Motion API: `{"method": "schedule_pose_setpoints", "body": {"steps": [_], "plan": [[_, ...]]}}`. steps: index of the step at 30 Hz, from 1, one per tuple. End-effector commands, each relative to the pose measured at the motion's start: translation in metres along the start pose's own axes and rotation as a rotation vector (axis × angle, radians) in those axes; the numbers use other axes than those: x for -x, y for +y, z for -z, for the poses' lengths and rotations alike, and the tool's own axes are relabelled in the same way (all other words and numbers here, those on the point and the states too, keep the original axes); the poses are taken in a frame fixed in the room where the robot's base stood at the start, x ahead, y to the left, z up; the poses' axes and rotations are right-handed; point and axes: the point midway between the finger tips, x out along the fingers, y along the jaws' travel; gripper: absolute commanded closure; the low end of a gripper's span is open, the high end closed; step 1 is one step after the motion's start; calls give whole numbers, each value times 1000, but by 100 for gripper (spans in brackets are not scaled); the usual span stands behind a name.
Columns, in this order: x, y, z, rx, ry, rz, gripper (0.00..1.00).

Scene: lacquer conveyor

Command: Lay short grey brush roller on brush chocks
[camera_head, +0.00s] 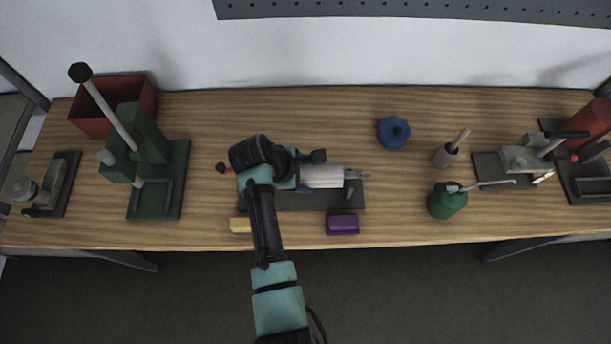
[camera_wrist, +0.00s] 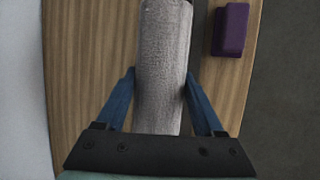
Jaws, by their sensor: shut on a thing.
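The short grey brush roller (camera_head: 321,177) looks pale in the head view and lies roughly left to right over a dark base plate (camera_head: 300,200). In the wrist view the roller (camera_wrist: 163,40) is a rough grey cylinder running away from my gripper. My gripper (camera_wrist: 160,75) is shut on it, with one blue finger on each side. In the head view my gripper (camera_head: 305,175) is at the roller's left end. Small grey parts (camera_head: 351,175) show at the roller's right end; I cannot tell whether they are chocks. My arm hides the plate's left part, and I cannot tell whether the roller rests on the chocks.
A purple block (camera_head: 342,224) and a yellow block (camera_head: 241,225) lie in front of the plate. A green press (camera_head: 160,175) and red bin (camera_head: 136,95) stand left. A blue round container (camera_head: 393,132), green can (camera_head: 446,204) and grey cup (camera_head: 445,155) stand right.

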Motion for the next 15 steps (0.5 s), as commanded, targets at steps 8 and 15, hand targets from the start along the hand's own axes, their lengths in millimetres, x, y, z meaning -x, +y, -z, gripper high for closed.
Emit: {"method": "schedule_pose_setpoints", "body": {"steps": [8,15], "plan": [[-19,-5,8,-1,0,-1,100],[-20,-5,9,-1,0,-2,100]]}}
